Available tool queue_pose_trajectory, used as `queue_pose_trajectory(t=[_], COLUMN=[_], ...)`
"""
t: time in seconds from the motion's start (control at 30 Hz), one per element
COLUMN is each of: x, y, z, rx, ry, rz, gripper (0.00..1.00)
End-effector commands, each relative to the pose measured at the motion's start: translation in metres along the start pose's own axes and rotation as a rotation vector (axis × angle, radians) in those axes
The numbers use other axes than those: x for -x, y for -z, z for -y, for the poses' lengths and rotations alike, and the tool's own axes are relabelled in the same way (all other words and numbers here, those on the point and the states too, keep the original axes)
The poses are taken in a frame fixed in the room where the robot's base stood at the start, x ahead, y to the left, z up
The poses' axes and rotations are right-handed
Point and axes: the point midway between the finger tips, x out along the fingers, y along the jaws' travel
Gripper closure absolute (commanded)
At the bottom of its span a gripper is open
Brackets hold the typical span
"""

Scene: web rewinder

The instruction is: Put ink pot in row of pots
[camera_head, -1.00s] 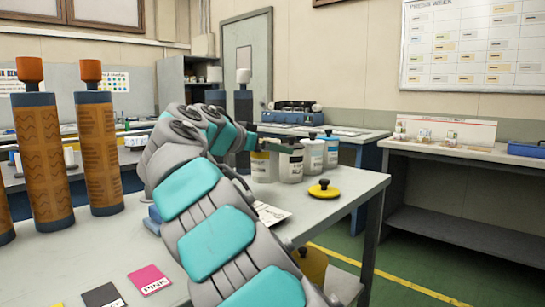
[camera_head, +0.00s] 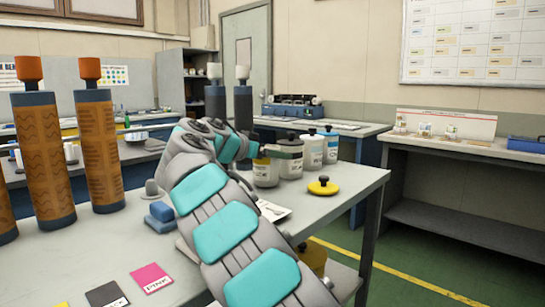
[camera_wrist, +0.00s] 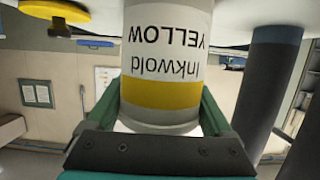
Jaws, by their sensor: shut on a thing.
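My gripper (camera_wrist: 160,108) is shut on the yellow ink pot (camera_wrist: 163,60), a white pot with a yellow band and the label "Inkwold YELLOW". The wrist view shows it upside down, with green fingers on both sides near its banded end. My arm partly hides the gripper there. I cannot tell whether the pot's base touches the table.
A yellow lid with a black knob (camera_head: 323,187) lies right of the pots, near the table edge. Blue blocks (camera_head: 160,215) and colour cards (camera_head: 150,279) lie on the table (camera_head: 330,205). Tall patterned rollers (camera_head: 98,150) stand at left.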

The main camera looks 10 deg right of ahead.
Motion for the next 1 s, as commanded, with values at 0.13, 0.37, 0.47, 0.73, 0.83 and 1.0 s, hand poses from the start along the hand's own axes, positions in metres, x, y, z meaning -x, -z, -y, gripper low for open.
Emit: queue_pose_trajectory(t=[0.13, 0.37, 0.47, 0.73, 0.83, 1.0], x=[-0.0003, -0.0005, -0.0015, -0.0016, -0.0016, 0.0025], y=[-0.0030, -0.0034, -0.0064, -0.0065, -0.0064, -0.0033], z=[0.0002, 0.0005, 0.0005, 0.0005, 0.0005, 0.0010], rx=[-0.001, -0.001, -0.001, 0.000, 0.000, -0.001], ry=[0.003, 0.003, 0.003, 0.002, 0.002, 0.004], rz=[-0.002, -0.001, -0.001, 0.000, 0.000, -0.001], gripper=[0.96, 0.96, 0.96, 0.00, 0.00, 0.00])
